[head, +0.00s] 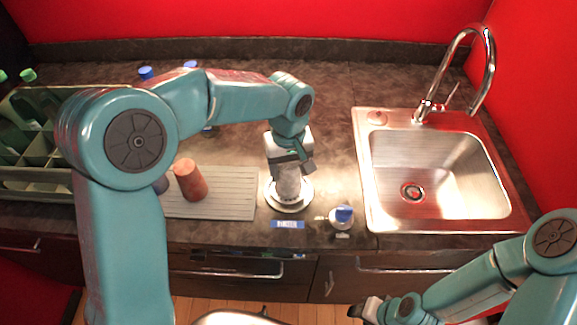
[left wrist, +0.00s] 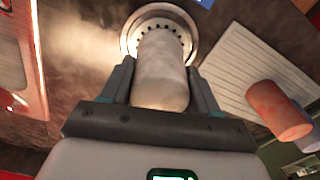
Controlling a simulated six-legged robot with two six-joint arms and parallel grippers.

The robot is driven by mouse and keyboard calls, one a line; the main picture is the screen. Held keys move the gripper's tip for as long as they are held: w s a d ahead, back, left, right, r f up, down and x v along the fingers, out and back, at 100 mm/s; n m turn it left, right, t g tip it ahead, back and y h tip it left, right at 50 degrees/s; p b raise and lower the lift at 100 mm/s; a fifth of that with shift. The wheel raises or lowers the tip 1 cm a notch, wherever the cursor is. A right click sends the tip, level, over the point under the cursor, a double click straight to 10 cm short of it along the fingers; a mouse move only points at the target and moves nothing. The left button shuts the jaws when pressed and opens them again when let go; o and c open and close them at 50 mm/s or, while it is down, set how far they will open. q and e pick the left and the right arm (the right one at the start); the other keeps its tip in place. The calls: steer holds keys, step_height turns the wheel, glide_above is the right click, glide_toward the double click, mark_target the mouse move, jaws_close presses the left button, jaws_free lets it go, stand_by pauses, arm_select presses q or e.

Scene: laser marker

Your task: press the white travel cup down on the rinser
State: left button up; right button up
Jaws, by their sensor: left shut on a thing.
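The white travel cup (head: 287,184) is at the round metal rinser (head: 290,205) near the counter's front edge. My left gripper (head: 288,165) comes down from above and is shut on the cup. In the left wrist view the cup (left wrist: 160,70) sits between the two fingers of my left gripper (left wrist: 163,85), with its far end over the middle of the rinser (left wrist: 130,38). Whether the cup touches the rinser I cannot tell. My right gripper (head: 368,308) is low at the bottom right, away from the rinser; its fingers are too small to read.
A reddish-brown cup (head: 190,180) stands on a grey ribbed mat (head: 232,190) left of the rinser. A blue-capped bottle (head: 342,216) is close on the right. A steel sink (head: 430,170) is further right. A green divided crate (head: 35,150) is at far left.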

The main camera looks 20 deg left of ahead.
arm_select(q)
steer(key=shift+f+b, duration=0.5)
steer(key=shift+f, duration=0.15)
steer(key=shift+r, duration=0.1)
stand_by(0.9)
steer(key=shift+r+p, duration=3.35)
steer(key=shift+r, duration=1.15)
